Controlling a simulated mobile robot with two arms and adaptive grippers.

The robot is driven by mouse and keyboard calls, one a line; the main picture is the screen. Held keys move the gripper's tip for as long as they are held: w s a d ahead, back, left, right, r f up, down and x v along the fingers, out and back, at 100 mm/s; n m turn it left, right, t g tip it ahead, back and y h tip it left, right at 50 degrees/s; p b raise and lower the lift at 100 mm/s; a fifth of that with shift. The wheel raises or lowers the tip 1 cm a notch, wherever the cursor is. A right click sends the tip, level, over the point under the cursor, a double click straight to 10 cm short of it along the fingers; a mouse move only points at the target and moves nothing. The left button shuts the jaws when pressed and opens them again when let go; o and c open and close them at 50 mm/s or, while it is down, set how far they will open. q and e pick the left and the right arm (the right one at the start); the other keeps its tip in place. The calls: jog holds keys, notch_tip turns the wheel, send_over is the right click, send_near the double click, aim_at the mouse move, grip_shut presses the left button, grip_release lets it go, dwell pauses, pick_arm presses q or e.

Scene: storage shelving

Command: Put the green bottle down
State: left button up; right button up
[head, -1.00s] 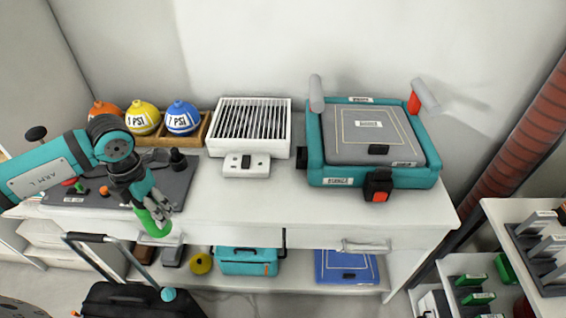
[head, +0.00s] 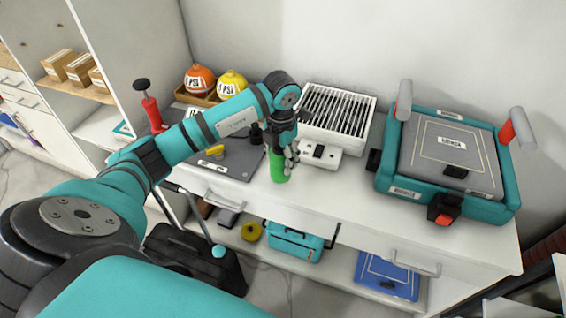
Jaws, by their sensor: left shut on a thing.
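The green bottle (head: 279,167) is upright at the front part of the white tabletop, left of the middle. My left gripper (head: 289,157) is shut on its upper part, coming from above. The fingers hide the bottle's top. I cannot tell whether the bottle's base touches the tabletop or hangs just above or in front of its edge. My right gripper is not in view.
A dark mat (head: 232,165) lies left of the bottle. A white slatted rack (head: 338,117) with a small switch box (head: 318,155) stands behind it. A teal machine (head: 448,165) stands at the right. Bare tabletop (head: 330,195) lies between.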

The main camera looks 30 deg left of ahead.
pick_arm(q)
jog(key=shift+w+d, duration=0.25)
jog(key=shift+w, duration=0.15)
notch_tip(320, 180, down, 3)
jog(key=shift+s+f+p, duration=0.1)
jog(key=shift+f+p, duration=0.1)
jog(key=shift+p, duration=0.3)
jog(key=shift+f, duration=0.1)
jog(key=shift+f, duration=0.15)
jog(key=o, duration=1.4)
jog(key=shift+c, duration=0.2)
